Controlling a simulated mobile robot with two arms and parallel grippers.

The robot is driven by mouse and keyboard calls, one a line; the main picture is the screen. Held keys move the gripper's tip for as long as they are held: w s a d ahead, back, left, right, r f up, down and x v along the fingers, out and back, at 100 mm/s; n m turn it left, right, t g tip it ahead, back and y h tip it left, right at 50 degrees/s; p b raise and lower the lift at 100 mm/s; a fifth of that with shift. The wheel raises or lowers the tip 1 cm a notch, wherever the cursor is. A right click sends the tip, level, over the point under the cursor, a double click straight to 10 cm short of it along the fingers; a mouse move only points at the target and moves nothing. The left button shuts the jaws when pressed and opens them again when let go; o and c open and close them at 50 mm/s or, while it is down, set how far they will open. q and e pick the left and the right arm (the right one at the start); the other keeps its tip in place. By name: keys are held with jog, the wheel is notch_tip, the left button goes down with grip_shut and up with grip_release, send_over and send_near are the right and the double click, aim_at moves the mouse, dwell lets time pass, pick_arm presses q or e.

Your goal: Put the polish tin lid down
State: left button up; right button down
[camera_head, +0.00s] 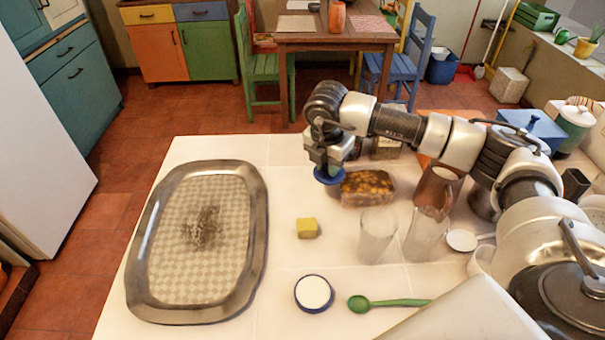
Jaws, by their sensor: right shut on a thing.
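My right gripper (327,163) points down over the middle of the white table and is shut on the blue polish tin lid (329,177). The lid is roughly level in front of the glass dish's left end; whether it touches the dish or the table I cannot tell. The open polish tin (314,293), round with a blue rim and pale contents, stands near the front of the table, below the lid in the picture. My left gripper is not in view.
A large metal tray (253,270) with a dark smudge fills the left. A yellow sponge (306,228), green spoon (385,303), glass dish of brownish food (367,189) and two clear glasses (377,236) stand nearby. Bare table lies between tray and sponge.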

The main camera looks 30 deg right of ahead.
jog(key=p, duration=0.1)
send_over(305, 186)
notch_tip(305, 186, down, 4)
jog(key=shift+a, duration=0.15)
notch_tip(305, 186, down, 3)
jog(key=shift+f+p, duration=0.1)
jog(key=shift+p, duration=0.6)
jog(key=shift+f, duration=0.4)
